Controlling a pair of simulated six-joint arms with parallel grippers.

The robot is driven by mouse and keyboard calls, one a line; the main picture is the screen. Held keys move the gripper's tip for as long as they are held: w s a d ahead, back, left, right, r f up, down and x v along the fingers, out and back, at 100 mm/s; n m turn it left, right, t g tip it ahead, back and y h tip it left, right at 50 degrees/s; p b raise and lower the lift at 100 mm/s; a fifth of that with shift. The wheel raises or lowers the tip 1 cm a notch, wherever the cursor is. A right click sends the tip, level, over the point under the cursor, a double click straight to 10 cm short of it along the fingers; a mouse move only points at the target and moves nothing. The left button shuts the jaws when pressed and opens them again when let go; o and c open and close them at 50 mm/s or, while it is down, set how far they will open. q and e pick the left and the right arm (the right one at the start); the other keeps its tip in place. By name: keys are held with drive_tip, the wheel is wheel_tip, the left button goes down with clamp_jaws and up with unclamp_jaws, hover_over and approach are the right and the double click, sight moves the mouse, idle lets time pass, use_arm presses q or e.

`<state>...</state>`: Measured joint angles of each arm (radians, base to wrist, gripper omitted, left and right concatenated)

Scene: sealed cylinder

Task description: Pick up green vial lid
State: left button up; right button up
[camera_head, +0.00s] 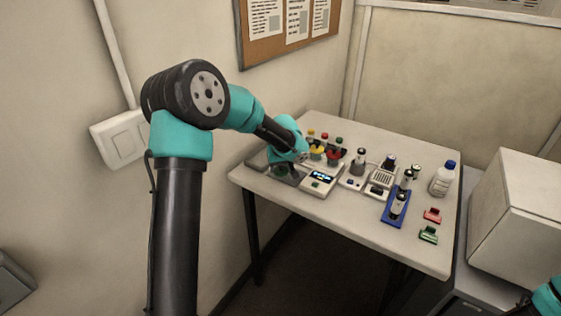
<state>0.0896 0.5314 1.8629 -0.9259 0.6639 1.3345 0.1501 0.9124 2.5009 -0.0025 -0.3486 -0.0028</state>
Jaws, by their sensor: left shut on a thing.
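My left arm reaches over the back left of the white table. My left gripper (283,167) points down over a dark flat plate and is shut. A small dark green patch, which looks like the green vial lid (281,171), shows at its fingertips. The fingers are small and partly hidden by my teal wrist, so the exact grip is unclear. Another green top (339,141) stands in the rack behind, beside red (325,136) and yellow (317,149) tops. My right gripper is not in view; only a teal bit of that arm shows at the bottom right.
A device with a lit display (321,177) stands right of the gripper. Further right are a blue tray (388,217) with a vial, a white bottle (443,180) with a blue cap, and red (432,216) and green (428,235) blocks. The table's front strip is clear.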

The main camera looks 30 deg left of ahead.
use_arm(q)
drive_tip(key=s+d+r, duration=0.1)
drive_tip(key=s+d, duration=0.4)
drive_tip(key=s, duration=0.4)
drive_tip(key=shift+d, duration=0.3)
